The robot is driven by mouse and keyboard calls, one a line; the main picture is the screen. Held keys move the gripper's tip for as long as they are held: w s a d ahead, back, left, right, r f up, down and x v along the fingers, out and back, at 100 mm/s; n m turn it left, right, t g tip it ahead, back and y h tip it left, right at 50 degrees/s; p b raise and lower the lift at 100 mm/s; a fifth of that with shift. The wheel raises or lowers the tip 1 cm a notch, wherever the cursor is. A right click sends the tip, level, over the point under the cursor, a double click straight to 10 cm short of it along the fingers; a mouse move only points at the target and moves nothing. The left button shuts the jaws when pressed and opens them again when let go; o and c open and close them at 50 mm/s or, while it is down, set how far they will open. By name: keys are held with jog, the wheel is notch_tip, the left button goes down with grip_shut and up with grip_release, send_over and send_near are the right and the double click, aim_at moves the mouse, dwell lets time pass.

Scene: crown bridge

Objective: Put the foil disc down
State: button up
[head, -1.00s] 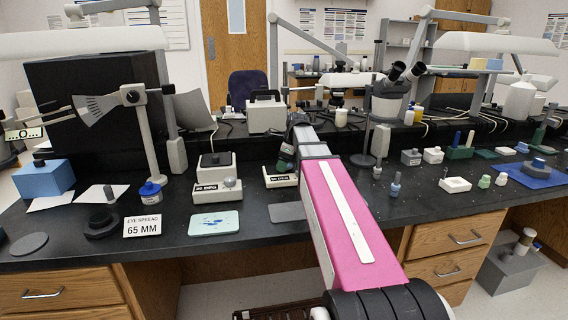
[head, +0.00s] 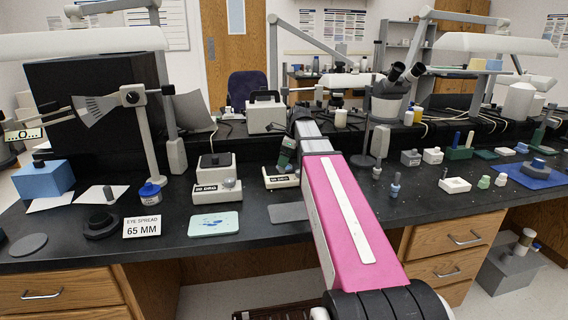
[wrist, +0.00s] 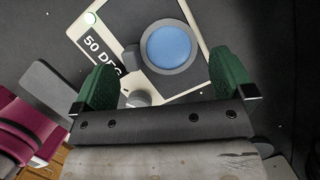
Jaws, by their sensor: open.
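My gripper (wrist: 163,78) is open, with its two green fingers wide apart. It also shows in the head view (head: 286,158), partly hidden by my arm, over a white block labelled 50 DEG. In the wrist view this block (wrist: 88,25) lies beyond the fingers. A round piece with a blue face and grey rim (wrist: 170,47) sits on it, between and a little beyond the fingertips. A small grey knob (wrist: 138,98) is by the label. Nothing is clearly gripped. I cannot tell whether the round piece is the foil disc.
A grey flat plate (head: 289,212) lies left of my arm. A similar white block (head: 217,194) and a pale tray (head: 214,224) stand further left. Small bottles stand right of my arm.

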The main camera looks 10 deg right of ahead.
jog(key=v, duration=0.9)
dwell(1.1)
